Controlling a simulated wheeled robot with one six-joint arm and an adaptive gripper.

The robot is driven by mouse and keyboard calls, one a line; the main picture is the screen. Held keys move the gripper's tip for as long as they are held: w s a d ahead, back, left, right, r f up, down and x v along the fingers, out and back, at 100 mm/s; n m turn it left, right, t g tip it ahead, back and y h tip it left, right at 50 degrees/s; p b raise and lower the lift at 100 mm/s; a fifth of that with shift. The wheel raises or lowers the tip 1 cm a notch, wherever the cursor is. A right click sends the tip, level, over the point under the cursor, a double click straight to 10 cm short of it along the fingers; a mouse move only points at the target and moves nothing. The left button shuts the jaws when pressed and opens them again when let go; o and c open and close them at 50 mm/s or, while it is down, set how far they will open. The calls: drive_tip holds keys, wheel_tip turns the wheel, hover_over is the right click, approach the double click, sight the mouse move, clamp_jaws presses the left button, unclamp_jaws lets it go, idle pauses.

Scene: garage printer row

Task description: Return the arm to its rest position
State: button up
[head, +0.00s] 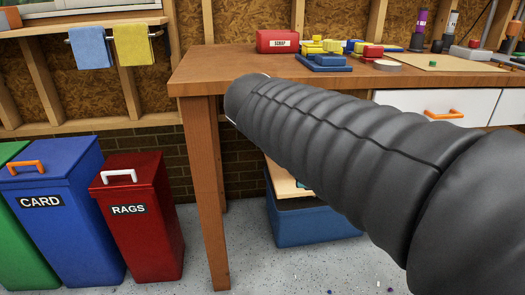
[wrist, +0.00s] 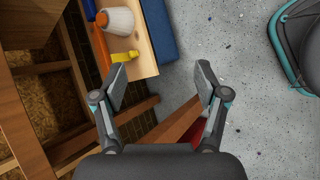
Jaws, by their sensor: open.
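My arm crosses the head view from the right edge toward the left end of the workbench (head: 230,68), as a thick black ribbed sleeve. My gripper is hidden in the head view. In the wrist view my gripper (wrist: 162,85) is open and empty, its two fingers well apart. Below it are grey speckled floor and a brown wooden leg (wrist: 178,122). A blue box (wrist: 160,30) with a wooden board across it lies beyond the left finger. A white round-ended item (wrist: 117,20) and a yellow item (wrist: 125,56) show there.
A red bin labelled RAGS (head: 140,230) and a blue bin labelled CARD (head: 60,225) stand left of the workbench. A red SCRAP box (head: 277,41) and several coloured parts sit on the bench top. A blue crate (head: 300,228) stands underneath.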

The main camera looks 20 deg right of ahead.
drive_tip(key=shift+s+a+f, duration=0.2)
drive_tip(key=shift+s+f, duration=0.1)
drive_tip(key=shift+m, duration=0.3)
drive_tip(key=s+a+f+m+t+y+p, duration=0.1)
drive_tip(key=s+a+f+m+t+y, duration=0.1)
drive_tip(key=s+a+f+m+y, duration=0.5)
drive_tip(key=shift+s+a+f+m+y, duration=0.3)
drive_tip(key=shift+s+a+f+m, duration=0.3)
drive_tip(key=shift+a+f+m, duration=1.3)
drive_tip(key=shift+a+r+n, duration=0.5)
drive_tip(key=shift+r, duration=0.1)
